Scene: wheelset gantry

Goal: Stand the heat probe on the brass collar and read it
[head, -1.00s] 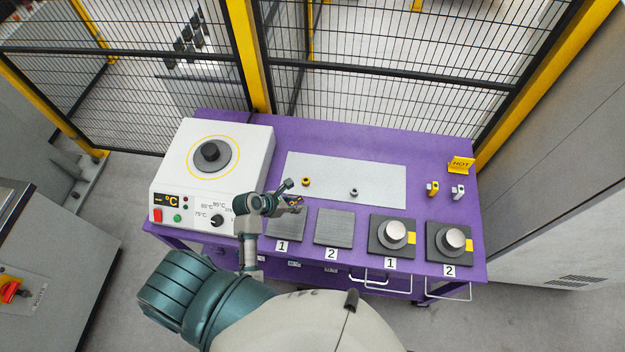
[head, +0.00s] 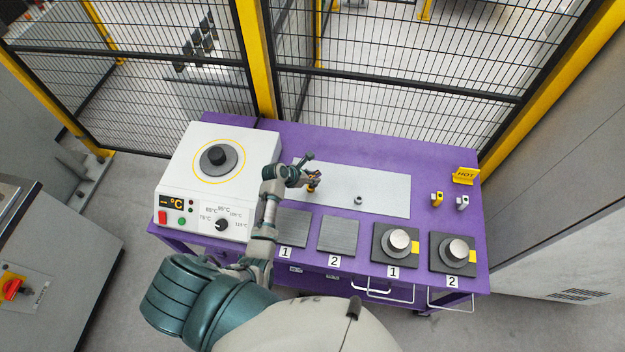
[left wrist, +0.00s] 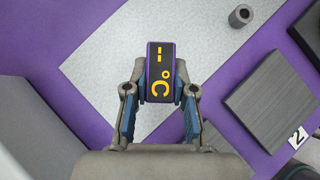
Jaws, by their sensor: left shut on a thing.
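My left gripper (head: 313,179) is over the light grey mat (head: 385,184), at the spot of the brass collar (head: 311,189), which it mostly covers. In the left wrist view it is shut on the heat probe (left wrist: 160,72), a dark purple block whose display shows two dashes and °C in yellow. The collar is hidden under the probe in that view. I cannot tell whether the probe touches the collar. A grey steel collar (head: 358,201) stands apart to the right and also shows in the left wrist view (left wrist: 241,15). My right gripper is not in view.
A white heater (head: 180,195) with a dial and dark hub stands at the left of the purple table. Grey plates (head: 338,234) and pads with metal cylinders (head: 398,240) line the front. A yellow HOT sign (head: 466,175) stands back right, and mesh fence runs behind.

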